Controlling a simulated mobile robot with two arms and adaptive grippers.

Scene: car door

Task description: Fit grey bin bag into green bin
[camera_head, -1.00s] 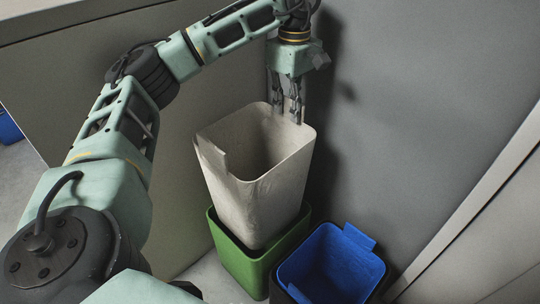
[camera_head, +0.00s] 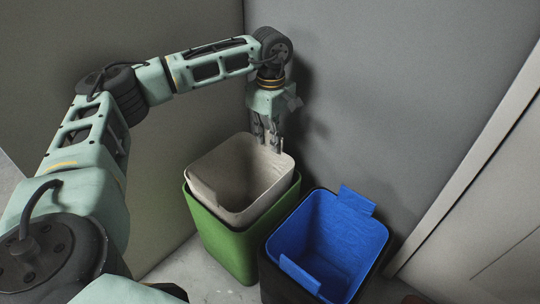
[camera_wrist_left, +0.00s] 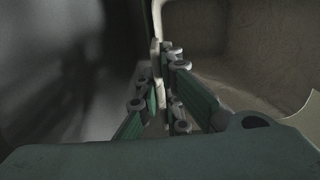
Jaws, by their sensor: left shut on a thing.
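The grey bin bag (camera_head: 222,180), a stiff open-topped liner, sits inside the green bin (camera_head: 228,243), with its upper part standing a little above the green rim. My left gripper (camera_head: 268,146) points down at the far right edge of the bag and is shut on its wall. In the left wrist view, the fingers (camera_wrist_left: 163,95) close on the pale wall, and the bag's inside (camera_wrist_left: 245,40) shows to the right. How deep the bag's bottom sits is hidden by the green bin. My right gripper is not in view.
A blue-lined bin (camera_head: 335,243) with a dark outer body stands right beside the green bin. A grey wall (camera_head: 400,90) is close behind my left gripper. A grey panel (camera_head: 60,110) stands to the left.

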